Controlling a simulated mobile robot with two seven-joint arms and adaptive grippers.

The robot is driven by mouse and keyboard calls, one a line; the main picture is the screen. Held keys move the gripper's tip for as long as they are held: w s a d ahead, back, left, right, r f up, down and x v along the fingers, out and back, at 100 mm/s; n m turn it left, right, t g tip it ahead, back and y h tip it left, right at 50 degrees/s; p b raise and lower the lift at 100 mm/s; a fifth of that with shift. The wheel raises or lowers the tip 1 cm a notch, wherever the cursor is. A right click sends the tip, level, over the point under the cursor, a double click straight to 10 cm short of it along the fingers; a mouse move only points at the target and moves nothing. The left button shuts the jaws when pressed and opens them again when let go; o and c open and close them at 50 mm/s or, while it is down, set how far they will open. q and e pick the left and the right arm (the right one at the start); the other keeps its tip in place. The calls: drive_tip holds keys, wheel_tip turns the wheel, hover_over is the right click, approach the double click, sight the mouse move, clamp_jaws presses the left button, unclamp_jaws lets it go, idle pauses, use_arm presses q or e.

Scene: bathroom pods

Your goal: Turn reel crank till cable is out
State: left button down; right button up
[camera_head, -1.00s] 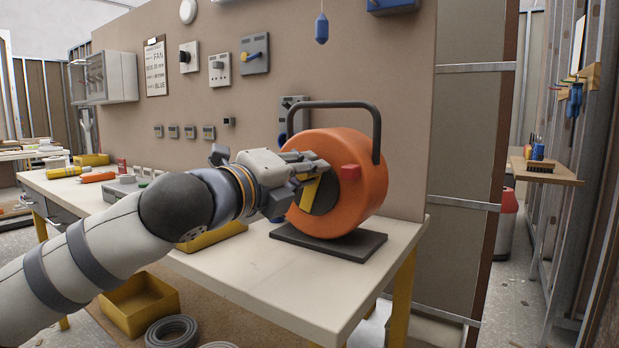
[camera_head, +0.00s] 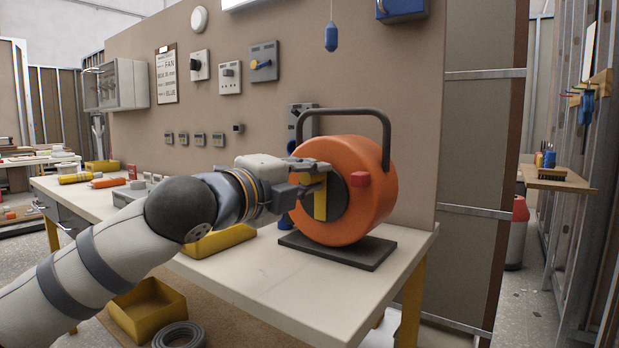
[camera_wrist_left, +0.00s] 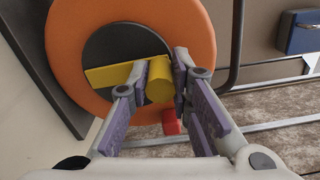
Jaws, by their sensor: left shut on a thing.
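The orange cable reel (camera_head: 372,209) stands upright on a dark base plate (camera_head: 338,252) at the bench's right end. It has a dark handle frame over it and a red block (camera_head: 361,180) on its side. Its yellow crank arm (camera_head: 320,203) stands about vertical in the head view, on the dark hub (camera_wrist_left: 107,47). My left gripper (camera_head: 318,178) is at the crank. In the left wrist view the fingers (camera_wrist_left: 160,84) are closed around the yellow crank knob (camera_wrist_left: 160,80). No loose cable shows. My right gripper is in neither view.
The pale workbench (camera_head: 262,272) has a yellow tray (camera_head: 222,241) behind my arm. A yellow bin (camera_head: 148,310) and a grey coil (camera_head: 178,335) lie below. A brown panel (camera_head: 270,110) with switches stands behind the reel. Bare bench top lies in front of the base.

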use_arm(q)
drive_tip(key=shift+a+r, duration=0.1)
drive_tip(key=shift+r, duration=0.05)
drive_tip(key=c, duration=1.4)
unclamp_jaws()
drive_tip(key=shift+c, duration=0.2)
